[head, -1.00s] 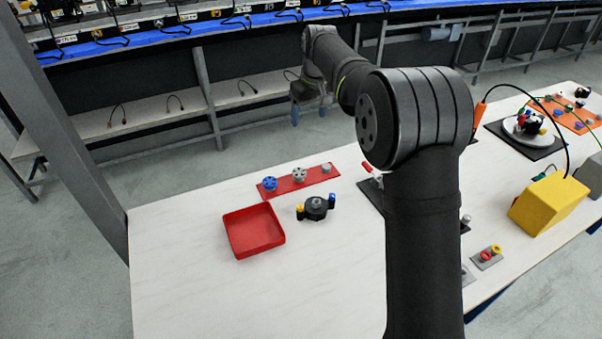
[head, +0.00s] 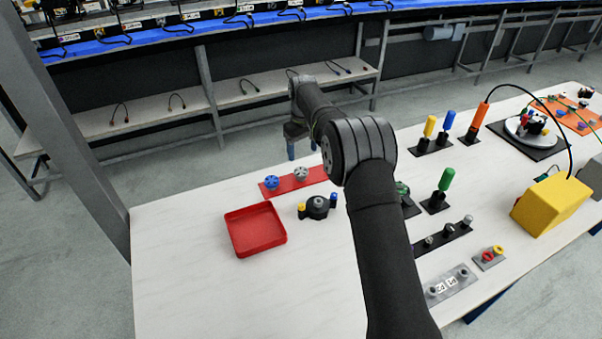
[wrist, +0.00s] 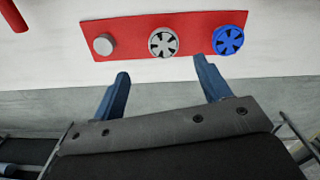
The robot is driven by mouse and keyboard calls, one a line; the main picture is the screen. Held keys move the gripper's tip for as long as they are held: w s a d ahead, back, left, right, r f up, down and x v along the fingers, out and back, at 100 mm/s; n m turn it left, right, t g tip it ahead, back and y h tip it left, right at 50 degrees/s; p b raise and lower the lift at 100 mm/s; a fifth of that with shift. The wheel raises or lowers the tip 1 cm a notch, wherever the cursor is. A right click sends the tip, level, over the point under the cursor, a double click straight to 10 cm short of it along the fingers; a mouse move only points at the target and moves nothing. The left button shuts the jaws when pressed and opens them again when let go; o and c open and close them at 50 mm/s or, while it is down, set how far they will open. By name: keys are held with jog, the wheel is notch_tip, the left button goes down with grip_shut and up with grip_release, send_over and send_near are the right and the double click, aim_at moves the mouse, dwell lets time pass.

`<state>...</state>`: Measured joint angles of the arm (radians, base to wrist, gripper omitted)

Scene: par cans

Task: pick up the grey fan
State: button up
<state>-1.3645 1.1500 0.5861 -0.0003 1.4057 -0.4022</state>
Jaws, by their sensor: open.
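The grey fan (head: 301,174) sits on a red mat (head: 287,186), just right of the blue fan (head: 271,183) in the head view. In the wrist view the grey fan (wrist: 163,42) lies in the middle of the red mat (wrist: 130,28), with the blue fan (wrist: 228,40) to its right and a plain grey disc (wrist: 104,44) to its left. My gripper (wrist: 163,83) is open and empty, its two blue fingers spread apart just short of the mat. The grey fan lies between the lines of the two fingers, beyond the tips. In the head view my gripper (head: 302,150) hangs behind the mat.
A red tray (head: 284,240) and a black round fixture (head: 317,207) with yellow and blue pegs stand in front of the mat. Coloured handles, a yellow box (head: 550,201) and small parts fill the right side. The table's left front is clear.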

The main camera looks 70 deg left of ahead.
aim_at(302, 172)
notch_tip(302, 172, down, 3)
jog(key=shift+s+d+f, duration=0.1)
jog(key=shift+s+f, duration=0.05)
jog(key=shift+f, duration=1.2)
jog(key=shift+s+d+f, duration=0.1)
jog(key=shift+f, duration=1.25)
jog(key=c, duration=1.1)
jog(key=shift+o, duration=0.2)
jog(key=shift+r, duration=0.15)
